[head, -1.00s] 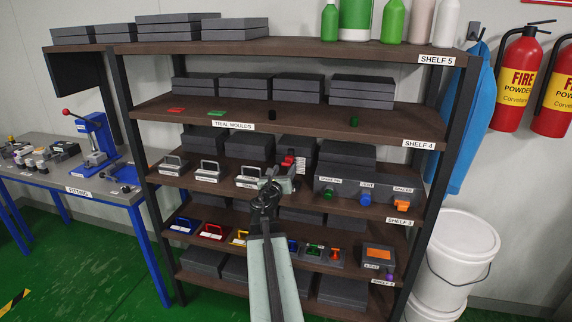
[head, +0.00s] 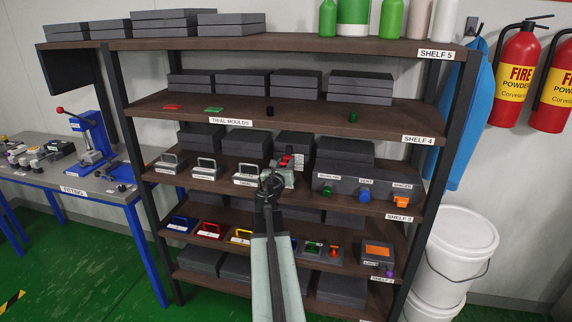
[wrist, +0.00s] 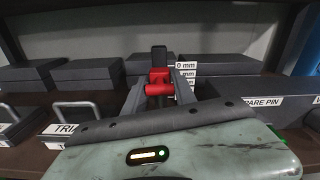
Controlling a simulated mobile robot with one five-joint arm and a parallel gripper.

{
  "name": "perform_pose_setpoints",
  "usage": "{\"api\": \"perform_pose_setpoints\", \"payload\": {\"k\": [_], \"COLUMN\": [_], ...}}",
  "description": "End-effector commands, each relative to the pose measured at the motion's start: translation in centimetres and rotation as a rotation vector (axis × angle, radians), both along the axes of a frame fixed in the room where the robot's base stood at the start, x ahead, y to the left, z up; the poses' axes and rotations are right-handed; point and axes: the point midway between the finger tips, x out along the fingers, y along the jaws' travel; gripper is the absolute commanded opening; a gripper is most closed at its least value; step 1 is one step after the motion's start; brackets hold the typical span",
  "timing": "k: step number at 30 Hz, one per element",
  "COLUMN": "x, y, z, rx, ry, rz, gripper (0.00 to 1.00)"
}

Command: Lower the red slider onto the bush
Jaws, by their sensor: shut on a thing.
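The red slider (wrist: 158,88) is between the two grey fingers of my gripper (wrist: 160,80) in the wrist view, with the fingers shut on it. A dark upright post (wrist: 159,58) rises behind the slider. The slider also shows as a small red patch (head: 286,160) in the head view, just beyond my gripper (head: 279,170), at the middle of shelf 3. I cannot make out the bush; the wrist housing and gripper hide the area below the slider.
White height labels (wrist: 186,73) stand right of the post. Handled blocks (head: 204,169) sit left on shelf 3. A grey box (head: 340,187) with green, blue and orange parts is at right. Dark slabs (wrist: 88,75) stand behind. Shelf 4 (head: 310,115) overhangs.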

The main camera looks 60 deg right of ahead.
Motion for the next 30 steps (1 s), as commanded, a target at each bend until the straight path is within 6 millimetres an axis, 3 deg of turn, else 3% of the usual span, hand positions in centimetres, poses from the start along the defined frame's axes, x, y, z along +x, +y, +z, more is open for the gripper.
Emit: {"api": "perform_pose_setpoints", "payload": {"k": [1,3,12,13,14,25,30], "x": [0.0,-0.1,-0.1,-0.1,-0.1,-0.2,-0.5], "y": [0.0,0.0,0.0,0.0,0.0,0.1,2.1], "z": [-1.5,-2.2,-1.9,-1.9,-1.9,-1.9,-1.9], "rx": [0.0,0.0,-0.001,-0.001,-0.001,0.0,0.0], "ry": [0.001,0.001,0.001,0.001,0.001,0.0,0.001], "rz": [-0.001,-0.001,-0.002,-0.002,-0.002,-0.002,-0.001], "gripper": [0.1,0.1,0.1,0.41,0.49,0.5,0.5]}}
